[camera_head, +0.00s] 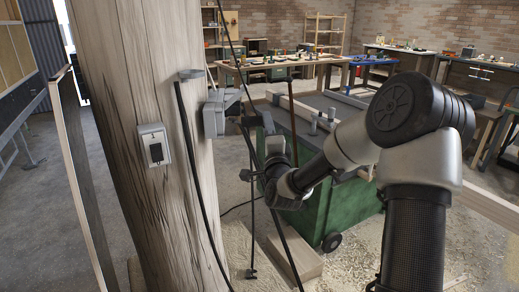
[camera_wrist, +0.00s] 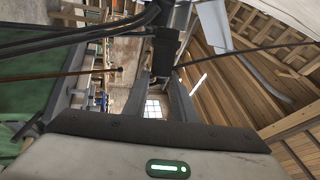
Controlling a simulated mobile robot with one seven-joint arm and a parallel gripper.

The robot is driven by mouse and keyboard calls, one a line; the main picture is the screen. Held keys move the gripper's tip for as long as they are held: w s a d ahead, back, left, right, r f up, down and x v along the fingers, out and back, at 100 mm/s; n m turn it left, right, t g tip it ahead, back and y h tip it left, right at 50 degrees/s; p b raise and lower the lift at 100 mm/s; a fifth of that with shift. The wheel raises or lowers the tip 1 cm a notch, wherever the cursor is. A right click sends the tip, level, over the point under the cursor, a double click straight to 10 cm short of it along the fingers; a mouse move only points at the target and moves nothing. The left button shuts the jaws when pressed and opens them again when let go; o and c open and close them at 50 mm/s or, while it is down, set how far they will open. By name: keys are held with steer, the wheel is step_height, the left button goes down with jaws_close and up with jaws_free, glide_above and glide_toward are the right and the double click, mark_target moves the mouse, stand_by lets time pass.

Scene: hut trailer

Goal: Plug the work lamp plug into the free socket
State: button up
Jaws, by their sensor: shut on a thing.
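A wooden post (camera_head: 165,220) stands at the left of the head view. A grey box (camera_head: 213,118) with a raised lid-like part is fixed on its right side; its opening is hidden. A second grey box (camera_head: 142,143) on the post's front has a black piece in it. The plug's prongs are not discernible.
Dark cables (camera_head: 202,190) hang beside the post and cross near my gripper. A green wheeled machine (camera_head: 345,212) stands behind my arm. A board (camera_head: 297,262) lies on the dusty floor. Workbenches (camera_head: 290,63) stand at the back. Open floor lies left of the post.

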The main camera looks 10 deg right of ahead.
mark_target(243, 122)
steer(key=shift+w+d+r, duration=0.2)
steer(key=shift+d+r, duration=0.25)
steer(key=shift+f+b, duration=0.15)
steer(key=shift+b, duration=0.45)
steer(key=shift+w+a+b, duration=0.2)
steer(key=shift+a+b, duration=0.55)
steer(key=shift+a, duration=1.6)
steer(key=shift+b, duration=1.1)
steer(key=shift+w+a+b, duration=0.15)
steer(key=shift+a+b, duration=0.7)
steer(key=shift+a, duration=0.7)
steer(key=o, duration=1.1)
steer(key=shift+a, duration=0.1)
steer(key=shift+o, duration=0.2)
